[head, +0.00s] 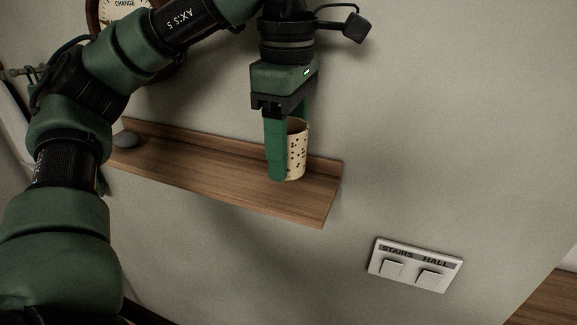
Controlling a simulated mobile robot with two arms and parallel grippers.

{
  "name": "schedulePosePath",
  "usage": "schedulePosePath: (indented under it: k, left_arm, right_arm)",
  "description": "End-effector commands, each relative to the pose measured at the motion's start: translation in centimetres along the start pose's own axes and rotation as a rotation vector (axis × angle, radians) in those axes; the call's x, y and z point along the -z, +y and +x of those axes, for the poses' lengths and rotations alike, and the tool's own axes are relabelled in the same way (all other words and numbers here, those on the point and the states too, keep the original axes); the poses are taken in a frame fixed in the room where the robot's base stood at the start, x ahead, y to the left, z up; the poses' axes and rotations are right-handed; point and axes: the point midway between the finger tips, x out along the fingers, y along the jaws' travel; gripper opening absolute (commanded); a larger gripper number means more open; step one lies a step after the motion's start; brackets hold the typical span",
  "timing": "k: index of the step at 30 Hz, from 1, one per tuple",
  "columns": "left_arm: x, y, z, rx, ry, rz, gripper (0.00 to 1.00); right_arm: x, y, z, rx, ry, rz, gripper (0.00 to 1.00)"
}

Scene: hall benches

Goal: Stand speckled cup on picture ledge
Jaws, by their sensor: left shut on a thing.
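The speckled cup (297,152) is cream with dark spots and stands upright at the right part of the wooden picture ledge (215,170). Its base appears to be at the ledge surface, but I cannot tell whether it rests there or is just above. My left gripper (287,150) points down from above and is shut on the cup, one green finger in front hiding its left side. The other finger is mostly hidden behind the cup. My right gripper is not in view.
A grey stone-like object (126,139) lies at the ledge's left end. A round dial (125,14) hangs on the wall at upper left, partly behind my arm. A white switch plate (415,265) is below right of the ledge. The ledge's middle is clear.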

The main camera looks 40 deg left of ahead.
Motion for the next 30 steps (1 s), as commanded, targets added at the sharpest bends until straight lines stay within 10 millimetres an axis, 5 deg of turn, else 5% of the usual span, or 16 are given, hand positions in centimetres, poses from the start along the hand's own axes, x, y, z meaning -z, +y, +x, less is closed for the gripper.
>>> schedulePosePath:
  k: [7, 23, 24, 26, 30]
  left_arm:
    - [0.0, -0.1, 3.3, 0.003, 0.0, 0.001, 0.1]
    - [0.0, 0.3, 4.1, -0.001, -0.002, -0.001, 0.1]
    - [0.0, 0.3, 4.0, -0.001, -0.002, -0.001, 0.68]
    - [0.0, 0.3, 4.0, -0.001, -0.001, -0.001, 0.78]
    - [0.0, 0.3, 3.9, -0.001, -0.001, -0.001, 0.78]
  right_arm:
    - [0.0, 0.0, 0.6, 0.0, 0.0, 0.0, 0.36]
    - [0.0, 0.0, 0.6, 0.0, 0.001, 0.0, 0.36]
    - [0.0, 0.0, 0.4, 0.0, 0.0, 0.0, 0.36]
    - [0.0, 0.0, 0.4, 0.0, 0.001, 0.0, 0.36]
    - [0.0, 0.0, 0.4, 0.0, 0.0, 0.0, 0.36]
